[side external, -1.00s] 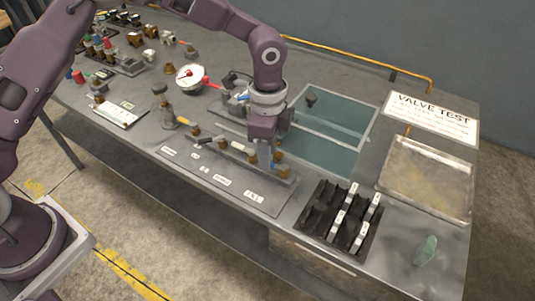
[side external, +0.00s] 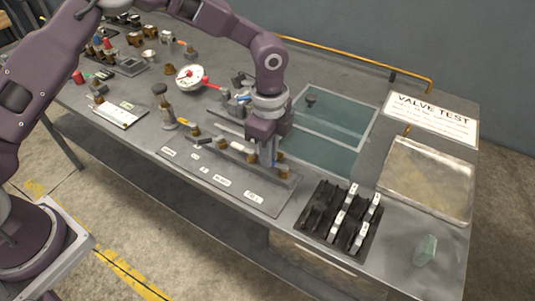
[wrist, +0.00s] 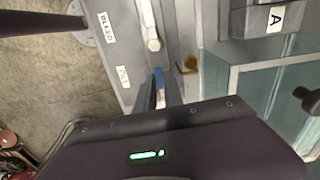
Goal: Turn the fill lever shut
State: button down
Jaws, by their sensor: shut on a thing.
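A brass fitting (wrist: 189,64) lies just right of the lever.
A white-handled lever (wrist: 149,22) sits by the BLEED label (wrist: 106,27). A glass-sided tank (side external: 335,117) lies behind my gripper. A black rack (side external: 340,220) with white-topped pieces and a metal tray (side external: 428,180) stand to the right.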

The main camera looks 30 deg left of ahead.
jog(key=shift+w+m, duration=0.15)
jog(key=shift+m, duration=0.25)
jog(key=c, duration=1.5)
grip_release()
jog(key=shift+o, duration=0.2)
